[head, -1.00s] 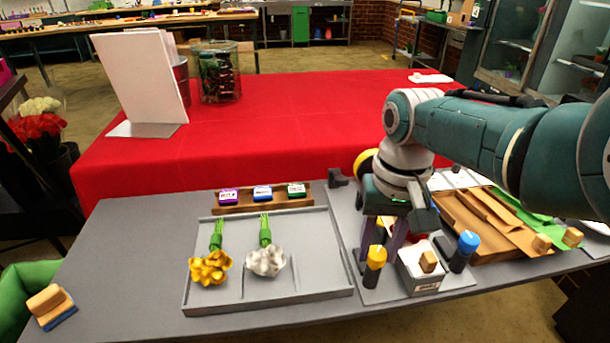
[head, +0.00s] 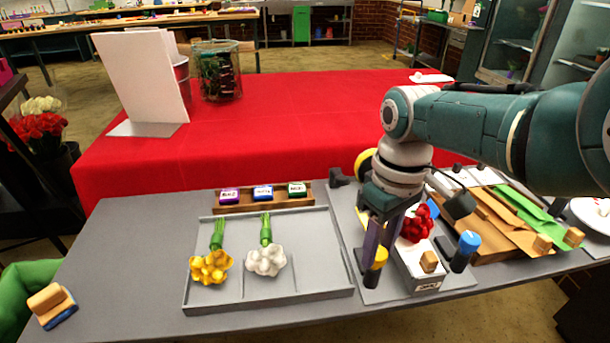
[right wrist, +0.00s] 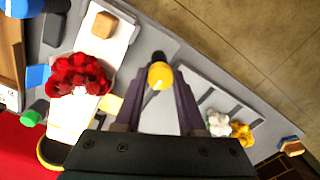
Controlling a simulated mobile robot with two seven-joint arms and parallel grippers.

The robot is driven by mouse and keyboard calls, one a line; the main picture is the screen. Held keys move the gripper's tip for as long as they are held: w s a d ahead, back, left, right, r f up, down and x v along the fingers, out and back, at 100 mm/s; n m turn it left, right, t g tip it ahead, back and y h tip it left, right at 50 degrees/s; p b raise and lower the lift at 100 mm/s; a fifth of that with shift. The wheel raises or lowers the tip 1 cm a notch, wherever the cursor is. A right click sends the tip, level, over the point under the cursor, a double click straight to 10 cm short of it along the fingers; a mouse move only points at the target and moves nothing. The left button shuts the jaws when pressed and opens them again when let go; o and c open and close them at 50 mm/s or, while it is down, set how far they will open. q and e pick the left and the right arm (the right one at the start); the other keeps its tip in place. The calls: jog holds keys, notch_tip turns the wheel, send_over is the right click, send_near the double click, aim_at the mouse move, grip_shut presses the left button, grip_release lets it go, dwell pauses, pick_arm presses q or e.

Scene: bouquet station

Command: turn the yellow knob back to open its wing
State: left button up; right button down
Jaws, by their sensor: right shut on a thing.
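The yellow knob (head: 376,262) tops a dark upright post on the grey plate at the table's front, left of a white box (head: 427,284). My right gripper (head: 372,252) comes down over it from above, shut on it. In the right wrist view the yellow knob (right wrist: 160,76) shows between the tips of my right gripper (right wrist: 158,88), and the fingers hide part of it in the head view. A blue knob (head: 468,243) stands on a similar post right of the box. I cannot tell which panel is the yellow knob's wing. My left gripper is out of view.
A red flower bunch (head: 417,225) lies just right of my right fingers. Brown sheets (head: 490,222) with wooden blocks lie farther right. A grey tray (head: 318,284) with yellow and white flowers lies left.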

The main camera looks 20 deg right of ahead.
aim_at(380, 250)
dwell(0.4)
jog(key=c, duration=0.5)
grip_release()
notch_tip(380, 250, up, 10)
jog(key=p, duration=0.6)
jog(key=shift+d, duration=0.2)
jog(key=shift+f, duration=0.1)
